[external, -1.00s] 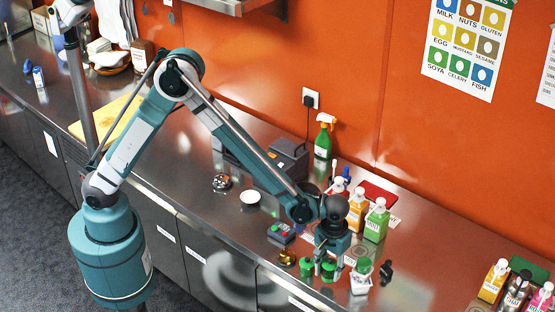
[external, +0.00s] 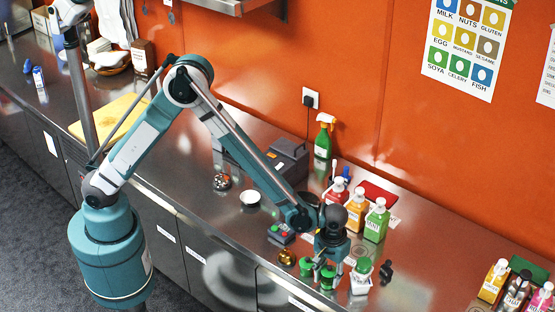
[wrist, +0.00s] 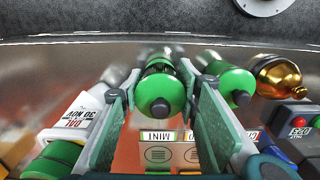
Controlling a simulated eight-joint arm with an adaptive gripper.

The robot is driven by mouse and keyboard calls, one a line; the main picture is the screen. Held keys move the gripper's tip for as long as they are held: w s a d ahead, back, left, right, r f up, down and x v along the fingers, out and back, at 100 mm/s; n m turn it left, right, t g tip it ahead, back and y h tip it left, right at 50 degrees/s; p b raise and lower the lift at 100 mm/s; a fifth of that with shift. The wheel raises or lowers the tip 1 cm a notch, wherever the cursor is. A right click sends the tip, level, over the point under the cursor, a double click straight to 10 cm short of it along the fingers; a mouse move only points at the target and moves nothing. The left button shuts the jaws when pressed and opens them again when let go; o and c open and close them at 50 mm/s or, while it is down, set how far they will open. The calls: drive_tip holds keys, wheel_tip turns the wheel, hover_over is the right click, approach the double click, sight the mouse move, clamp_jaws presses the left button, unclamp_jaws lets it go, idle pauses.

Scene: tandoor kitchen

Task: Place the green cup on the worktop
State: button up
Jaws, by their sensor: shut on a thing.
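My gripper (wrist: 160,115) is shut on a green cup (wrist: 160,90), which sits between its two green-padded fingers in the wrist view. In the external view the held cup (external: 328,277) shows below my gripper (external: 328,268), near the worktop's front edge, partly covered by the fingers. A second, similar green item (wrist: 234,86) stands just right of the fingers in the wrist view. It is left of my gripper in the external view (external: 306,266). The steel worktop (external: 420,275) lies below. I cannot tell whether the held cup touches it.
A white bottle with a green lid (external: 361,278) stands close right of my gripper. A brass item (external: 287,257) and a button box (external: 281,234) are left. Orange (external: 356,212) and green (external: 375,224) bottles stand behind.

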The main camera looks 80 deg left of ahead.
drive_tip(key=shift+f, duration=0.15)
drive_tip(key=o, duration=1)
drive_tip(key=shift+r, duration=0.2)
drive_tip(key=shift+r, duration=5.95)
drive_tip(key=shift+r, duration=0.1)
